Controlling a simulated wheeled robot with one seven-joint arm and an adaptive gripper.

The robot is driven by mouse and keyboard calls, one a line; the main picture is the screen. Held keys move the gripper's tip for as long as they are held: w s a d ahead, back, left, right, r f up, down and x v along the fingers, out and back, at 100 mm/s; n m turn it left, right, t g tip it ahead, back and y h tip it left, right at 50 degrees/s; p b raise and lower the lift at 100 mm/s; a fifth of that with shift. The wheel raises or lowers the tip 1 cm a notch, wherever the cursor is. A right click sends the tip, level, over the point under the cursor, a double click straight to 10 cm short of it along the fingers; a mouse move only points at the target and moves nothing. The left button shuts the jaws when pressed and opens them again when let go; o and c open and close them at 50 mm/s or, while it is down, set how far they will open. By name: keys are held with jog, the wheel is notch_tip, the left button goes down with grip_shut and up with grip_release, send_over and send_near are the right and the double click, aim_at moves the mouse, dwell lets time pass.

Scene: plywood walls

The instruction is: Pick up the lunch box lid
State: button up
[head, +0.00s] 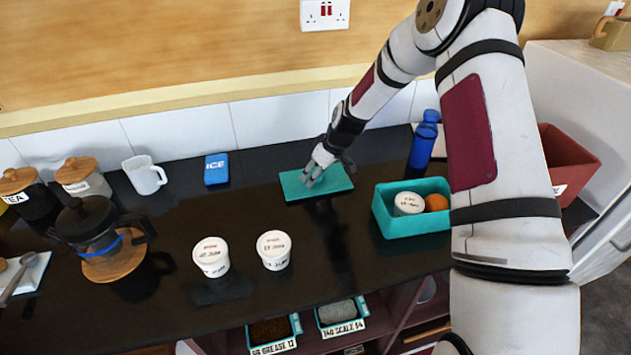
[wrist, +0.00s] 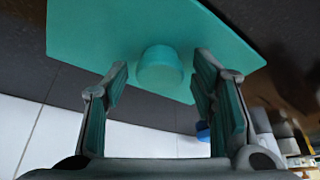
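The lunch box lid (head: 333,186) is a flat teal slab on the dark counter, near the back wall. In the wrist view the lid (wrist: 130,25) fills the top, with a round teal knob (wrist: 160,70) standing on it. My gripper (head: 314,174) is over the lid in the head view. In the wrist view my open gripper (wrist: 161,75) has one finger on each side of the knob, with gaps visible between. How far the fingertips are from the lid is hard to tell. The teal lunch box (head: 412,225) stands open to the right, holding a white tub and an orange.
A blue bottle (head: 423,140) stands behind the lunch box. A blue ice pack (head: 216,169) and white mug (head: 145,175) are left of the lid. Two white tubs (head: 211,257) (head: 274,250) stand in front. A red bin (head: 567,165) is at the right.

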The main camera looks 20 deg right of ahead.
jog(key=c, duration=0.8)
